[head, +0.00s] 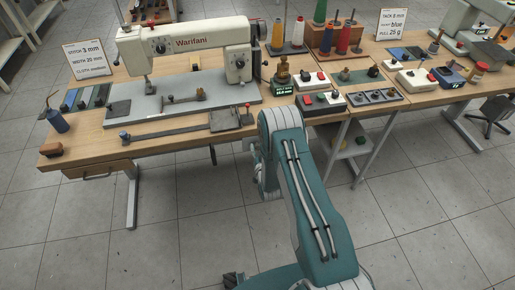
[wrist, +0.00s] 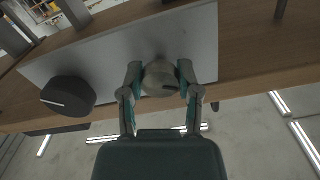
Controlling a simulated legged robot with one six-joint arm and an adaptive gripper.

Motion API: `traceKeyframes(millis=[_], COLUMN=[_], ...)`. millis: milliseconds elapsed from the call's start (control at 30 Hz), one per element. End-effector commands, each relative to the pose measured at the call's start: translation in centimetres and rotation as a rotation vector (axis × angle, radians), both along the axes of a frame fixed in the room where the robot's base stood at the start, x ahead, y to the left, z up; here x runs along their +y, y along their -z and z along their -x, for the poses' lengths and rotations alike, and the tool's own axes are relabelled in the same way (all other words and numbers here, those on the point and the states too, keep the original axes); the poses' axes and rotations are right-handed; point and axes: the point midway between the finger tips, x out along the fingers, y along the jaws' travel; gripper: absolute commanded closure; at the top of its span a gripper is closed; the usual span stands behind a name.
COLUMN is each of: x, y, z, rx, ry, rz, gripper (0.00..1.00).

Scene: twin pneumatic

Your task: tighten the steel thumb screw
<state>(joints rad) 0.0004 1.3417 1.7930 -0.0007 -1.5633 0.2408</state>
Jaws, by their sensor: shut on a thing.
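A pale grey rounded knob, which looks like the steel thumb screw (wrist: 160,78), sits against a light grey plate (wrist: 205,38) in the wrist view. My gripper (wrist: 160,84) has a finger on each side of it and is shut on it. A small dark mark shows on the knob's right side. In the head view my arm reaches toward the table's front edge, and the screw and my fingertips are hidden there.
A black round knob (wrist: 68,96) with a white line sits left of the gripper in the wrist view. In the head view a Warifani sewing machine (head: 190,43) stands on the wooden table (head: 85,145). Boxes with red and black buttons (head: 318,102) lie right of the arm's end.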

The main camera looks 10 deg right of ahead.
Motion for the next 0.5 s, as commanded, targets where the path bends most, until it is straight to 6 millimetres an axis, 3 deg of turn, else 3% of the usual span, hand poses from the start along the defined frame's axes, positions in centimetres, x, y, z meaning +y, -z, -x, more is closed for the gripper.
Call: traceKeyframes(millis=[500], x=[-0.05], y=[-0.07], z=[-0.18], rx=[-0.003], ry=[0.001], rz=[-0.49], gripper=[1.0])
